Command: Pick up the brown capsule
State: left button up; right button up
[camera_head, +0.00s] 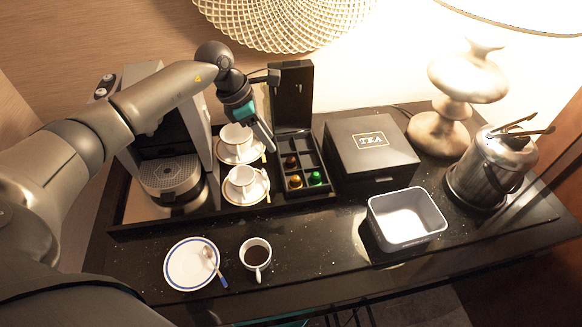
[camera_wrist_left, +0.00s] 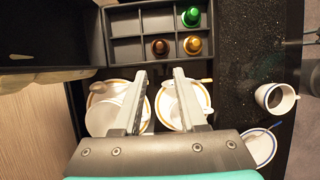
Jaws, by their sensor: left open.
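The brown capsule (camera_head: 291,161) sits in a compartment of the open black capsule box (camera_head: 318,190). In the left wrist view the brown capsule (camera_wrist_left: 159,47) lies just ahead of the fingertips, beside a gold capsule (camera_wrist_left: 192,45). A green capsule (camera_wrist_left: 190,17) is in the compartment beyond the gold one. My left gripper (camera_head: 266,144) is beside the box, above the cups and saucers. It is open and empty; its two fingers (camera_wrist_left: 159,74) are apart in the wrist view. My right gripper is not in view.
The box's raised lid (camera_head: 292,92) stands behind its compartments. Two white cups on saucers (camera_head: 243,184) stand left of the box, near the coffee machine (camera_head: 172,175). A black tea box (camera_head: 370,148) is to its right. A coffee cup (camera_head: 255,255) and a grey bin (camera_head: 378,215) are in front.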

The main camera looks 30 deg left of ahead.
aim_at(285, 165)
pick_arm(q)
jog(key=shift+d+b+x, duration=0.15)
jog(key=shift+b+x, duration=1.15)
jog(key=shift+x, duration=0.9)
jog(key=shift+d+b+x, duration=0.15)
jog(key=shift+b+x, duration=1.1)
jog(key=shift+x, duration=0.9)
jog(key=shift+w+r, duration=0.15)
jog(key=shift+w, duration=0.05)
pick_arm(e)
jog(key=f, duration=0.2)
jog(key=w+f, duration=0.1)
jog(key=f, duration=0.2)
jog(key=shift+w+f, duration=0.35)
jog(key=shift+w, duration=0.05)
pick_arm(q)
grip_shut()
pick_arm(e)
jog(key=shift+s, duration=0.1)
